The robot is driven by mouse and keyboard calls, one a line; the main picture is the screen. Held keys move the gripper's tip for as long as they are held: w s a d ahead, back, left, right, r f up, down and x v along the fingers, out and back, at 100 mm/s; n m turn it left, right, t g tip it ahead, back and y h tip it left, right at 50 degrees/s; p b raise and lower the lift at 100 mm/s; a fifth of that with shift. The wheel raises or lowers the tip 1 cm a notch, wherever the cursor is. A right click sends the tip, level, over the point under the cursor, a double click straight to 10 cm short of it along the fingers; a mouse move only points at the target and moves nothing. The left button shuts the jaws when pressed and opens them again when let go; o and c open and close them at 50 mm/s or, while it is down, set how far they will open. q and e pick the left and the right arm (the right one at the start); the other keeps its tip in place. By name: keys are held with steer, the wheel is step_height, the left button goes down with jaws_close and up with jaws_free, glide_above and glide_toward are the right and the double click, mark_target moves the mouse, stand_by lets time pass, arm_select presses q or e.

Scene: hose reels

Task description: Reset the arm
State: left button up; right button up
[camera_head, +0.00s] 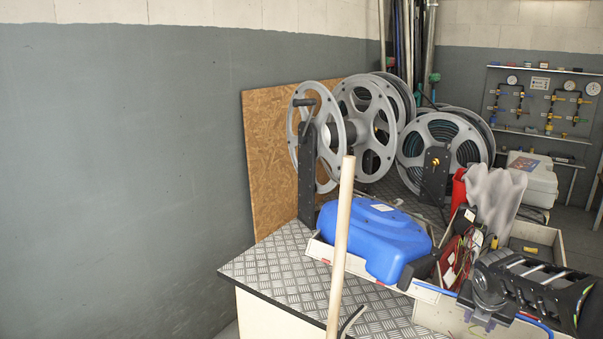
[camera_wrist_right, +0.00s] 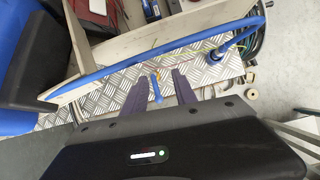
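My right arm reaches in from the right in the head view, with its gripper (camera_head: 478,320) low over the front of the workbench and partly cut off by my wrist. In the right wrist view the two dark fingers of the gripper (camera_wrist_right: 159,75) are apart. A small blue piece with an orange tip (camera_wrist_right: 157,88) shows between them; whether it lies below them or touches them I cannot tell. A blue hose (camera_wrist_right: 185,44) runs along a pale crate wall beyond the fingertips. My left gripper is not in view.
Hose reels (camera_head: 318,135) stand on the checker-plate workbench (camera_head: 285,270). A blue case (camera_head: 375,235) sits in a tray. A wooden pole (camera_head: 341,240) rises in front. Boxes, a grey cloth (camera_head: 495,195) and a red item crowd the right. The bench's front left is clear.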

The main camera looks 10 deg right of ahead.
steer(key=w+a+f+m+t+y, duration=0.2)
steer(key=w+a+f+m+y, duration=0.15)
steer(key=a+f+m, duration=0.65)
steer(key=s+a+f+m+y+p, duration=0.1)
steer(key=s+a+f+m+y, duration=0.3)
steer(key=a+f+m, duration=0.75)
arm_select(q)
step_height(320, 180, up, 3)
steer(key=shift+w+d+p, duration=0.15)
steer(key=shift+p, duration=0.9)
arm_select(e)
steer(key=s+a+f+m+g, duration=0.2)
steer(key=s+a, duration=0.3)
steer(key=s, duration=0.4)
steer(key=s+a+f+m+g, duration=0.2)
steer(key=s+a+f, duration=0.3)
steer(key=s, duration=0.4)
steer(key=s+a+f+m+g, duration=0.1)
steer(key=s+a+f+m, duration=0.2)
steer(key=s+a, duration=0.4)
steer(key=shift+s+a+f+g, duration=0.2)
steer(key=shift+s+f+g, duration=0.2)
steer(key=shift+s, duration=0.5)
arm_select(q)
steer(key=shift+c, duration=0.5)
